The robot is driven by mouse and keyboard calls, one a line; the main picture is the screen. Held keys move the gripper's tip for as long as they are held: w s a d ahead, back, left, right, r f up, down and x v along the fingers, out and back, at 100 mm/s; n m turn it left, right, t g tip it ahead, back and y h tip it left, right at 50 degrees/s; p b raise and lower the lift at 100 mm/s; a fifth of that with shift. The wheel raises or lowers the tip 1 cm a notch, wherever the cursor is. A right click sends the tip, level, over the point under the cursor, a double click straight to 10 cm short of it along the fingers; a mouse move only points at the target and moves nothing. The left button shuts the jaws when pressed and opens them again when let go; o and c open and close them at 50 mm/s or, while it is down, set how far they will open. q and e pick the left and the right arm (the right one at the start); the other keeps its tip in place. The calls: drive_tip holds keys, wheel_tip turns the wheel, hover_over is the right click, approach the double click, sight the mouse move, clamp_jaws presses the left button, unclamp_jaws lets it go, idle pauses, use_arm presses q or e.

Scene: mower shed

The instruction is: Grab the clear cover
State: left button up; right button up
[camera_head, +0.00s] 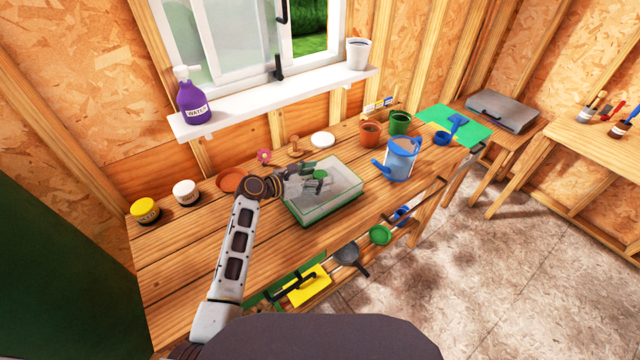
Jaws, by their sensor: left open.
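The clear cover (345,178) looks like a see-through lid on a shallow green-edged tray (322,212) in the middle of the wooden bench. Something small and green shows at the cover, partly behind my gripper. My left gripper (312,178) is open and hangs over the left part of the cover. Whether its fingers touch the cover is hard to tell. My right gripper is out of view.
A blue watering can (399,160) and terracotta pot (370,132) stand right of the tray. A terracotta saucer (230,180) and white jar (186,192) are to the left. A white disc (322,139) lies behind.

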use_arm(q)
drive_tip(key=c, duration=1.2)
drive_tip(key=shift+o, duration=0.2)
drive_tip(key=shift+r, duration=0.1)
wheel_tip(320, 180, up, 10)
idle(0.4)
